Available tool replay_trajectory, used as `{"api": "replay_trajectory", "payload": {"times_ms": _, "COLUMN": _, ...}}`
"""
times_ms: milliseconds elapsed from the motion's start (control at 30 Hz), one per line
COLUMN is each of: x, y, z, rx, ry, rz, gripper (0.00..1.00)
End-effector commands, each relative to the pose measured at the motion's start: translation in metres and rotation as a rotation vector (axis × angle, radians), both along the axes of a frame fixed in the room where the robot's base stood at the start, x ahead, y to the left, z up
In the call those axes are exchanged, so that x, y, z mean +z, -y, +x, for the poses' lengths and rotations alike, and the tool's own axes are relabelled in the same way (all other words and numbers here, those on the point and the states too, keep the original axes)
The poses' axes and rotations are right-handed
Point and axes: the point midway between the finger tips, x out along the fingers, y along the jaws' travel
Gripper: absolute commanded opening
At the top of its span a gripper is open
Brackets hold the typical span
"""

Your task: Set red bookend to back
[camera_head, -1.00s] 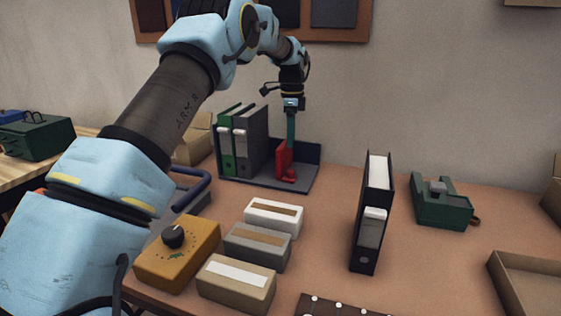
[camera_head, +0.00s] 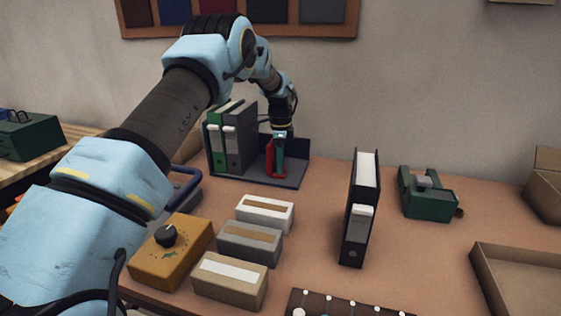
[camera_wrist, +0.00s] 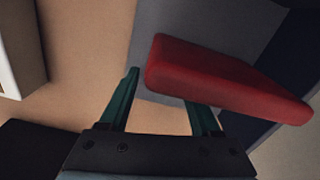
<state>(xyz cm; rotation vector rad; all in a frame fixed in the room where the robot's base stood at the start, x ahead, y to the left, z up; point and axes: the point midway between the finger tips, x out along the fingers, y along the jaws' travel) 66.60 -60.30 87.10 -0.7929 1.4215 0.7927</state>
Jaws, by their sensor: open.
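The red bookend (camera_head: 270,159) stands upright in the dark grey open holder (camera_head: 296,180) at the back of the table, right of the green and grey binders (camera_head: 231,136). I cannot tell whether the bookend touches a finger.
A black binder (camera_head: 356,240) stands alone right of the holder. White, grey and beige boxes (camera_head: 249,244) and a yellow box with a knob (camera_head: 172,253) lie in front. A green device (camera_head: 427,195) sits at the right. Table between holder and black binder is clear.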

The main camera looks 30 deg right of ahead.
Motion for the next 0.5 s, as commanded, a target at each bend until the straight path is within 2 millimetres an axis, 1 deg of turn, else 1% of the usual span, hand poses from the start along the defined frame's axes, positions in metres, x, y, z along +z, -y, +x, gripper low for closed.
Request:
{"api": "replay_trajectory", "payload": {"times_ms": 67, "x": 0.0001, "y": 0.0000, "z": 0.0000, "rx": 0.000, "ry": 0.000, "rz": 0.000, "gripper": 0.64}}
{"api": "replay_trajectory", "payload": {"times_ms": 167, "x": 0.0003, "y": 0.0000, "z": 0.0000, "rx": 0.000, "ry": 0.000, "rz": 0.000, "gripper": 0.54}}
{"api": "replay_trajectory", "payload": {"times_ms": 500, "x": 0.0006, "y": -0.0001, "z": -0.0001, "rx": 0.000, "ry": 0.000, "rz": 0.000, "gripper": 0.16}}
